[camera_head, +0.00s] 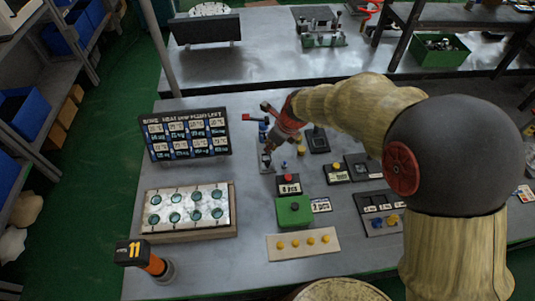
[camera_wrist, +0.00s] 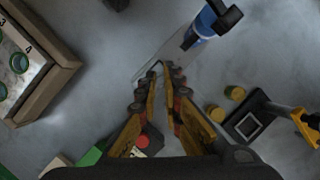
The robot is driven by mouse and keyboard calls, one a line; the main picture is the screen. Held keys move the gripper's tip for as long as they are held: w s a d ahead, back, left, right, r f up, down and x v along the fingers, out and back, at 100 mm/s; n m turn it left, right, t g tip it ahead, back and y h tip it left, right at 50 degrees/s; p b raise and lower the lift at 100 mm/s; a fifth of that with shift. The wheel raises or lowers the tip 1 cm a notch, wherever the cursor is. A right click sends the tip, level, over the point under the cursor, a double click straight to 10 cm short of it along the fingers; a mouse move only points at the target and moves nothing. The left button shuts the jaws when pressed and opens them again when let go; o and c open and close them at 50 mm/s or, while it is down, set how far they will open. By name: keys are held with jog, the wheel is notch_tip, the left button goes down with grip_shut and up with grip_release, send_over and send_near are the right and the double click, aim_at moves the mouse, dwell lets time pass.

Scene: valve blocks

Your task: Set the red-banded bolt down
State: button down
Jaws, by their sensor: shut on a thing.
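My gripper (camera_head: 267,159) is over the middle of the grey table, with the arm reaching in from the right. In the wrist view its fingers (camera_wrist: 161,72) are drawn together at the tips. The red-banded bolt is mostly hidden between the fingers, and I cannot make out its red band. I cannot tell whether its lower end touches the surface. A pale, see-through plate-like shape (camera_wrist: 150,70) lies beneath the fingertips in the wrist view.
A wood-framed tray (camera_head: 236,213) with green round sockets lies left, below a card board (camera_head: 187,136). A red-button block (camera_head: 289,184), green block (camera_head: 291,211) and yellow-knob strip (camera_head: 303,243) stand nearby. A blue-bodied valve (camera_wrist: 202,27) is close to the fingertips. Table between tray and gripper is clear.

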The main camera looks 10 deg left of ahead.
jog(key=shift+w+a+f, duration=0.15)
jog(key=shift+a+f, duration=0.1)
jog(key=shift+f, duration=0.1)
jog(key=b+x, duration=0.1)
jog(key=x, duration=0.1)
jog(key=b+x, duration=0.1)
jog(key=shift+d+f+b, duration=0.2)
jog(key=shift+f+b, duration=0.1)
jog(key=shift+f, duration=0.2)
jog(key=shift+r, duration=0.15)
jog(key=c, duration=2)
grip_release()
jog(key=shift+o, duration=0.2)
